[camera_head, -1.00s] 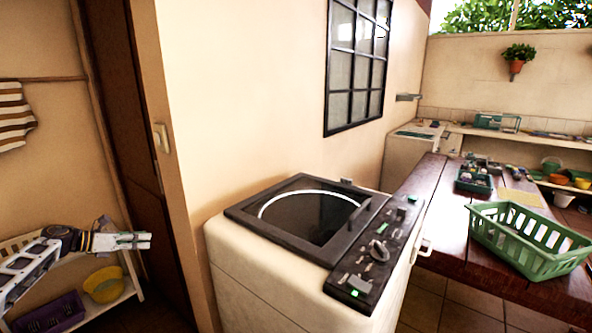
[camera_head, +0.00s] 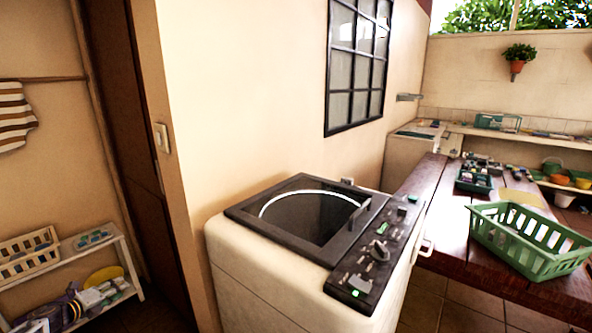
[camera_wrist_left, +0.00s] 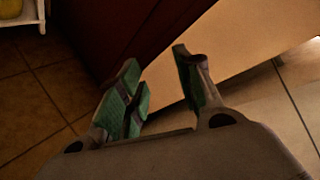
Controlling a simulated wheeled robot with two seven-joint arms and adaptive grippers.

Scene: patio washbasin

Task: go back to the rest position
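My left gripper (camera_head: 114,291) is low at the left in the head view, in front of the shelf and partly over the yellow bowl. It is small and hard to make out there. In the left wrist view my left gripper (camera_wrist_left: 157,68) shows its green-padded fingers apart, with nothing between them. It points down toward the tiled floor, apart from the dark door. My right gripper is in neither view.
A white shelf (camera_head: 133,255) holds a cream basket (camera_head: 28,258) and a yellow bowl (camera_head: 105,274). A top-loading washing machine (camera_head: 255,275) stands in the middle. A wooden table (camera_head: 440,235) with a green basket (camera_head: 530,250) is at right. A tiled floor (camera_wrist_left: 35,115) shows below.

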